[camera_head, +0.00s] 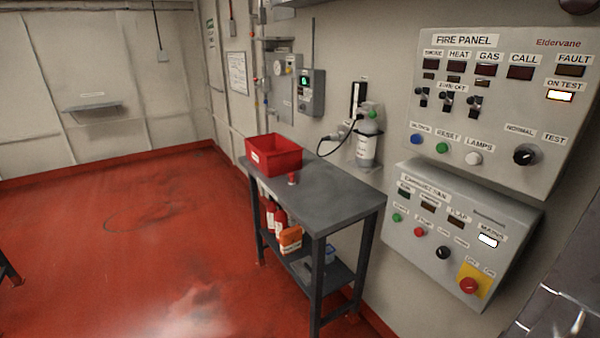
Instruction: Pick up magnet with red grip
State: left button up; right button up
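A small object with a red grip (292,178), which looks like the magnet, stands on the grey table top just in front of the red bin. It is too small to make out in detail.
The grey table (335,195) stands against the right wall, with a red bin (273,155) at its far end and bottles on its lower shelf. A fire panel (500,105) and a lower control box (455,225) project at right. The red floor (130,240) is clear at left.

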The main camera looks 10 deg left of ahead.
aim_at(291, 175)
jog(key=i+j, duration=0.5)
jog(key=j, duration=0.15)
jog(key=i+j, duration=1.05)
jog(key=j, duration=0.2)
jog(key=i+j, duration=0.5)
jog(key=j, duration=0.15)
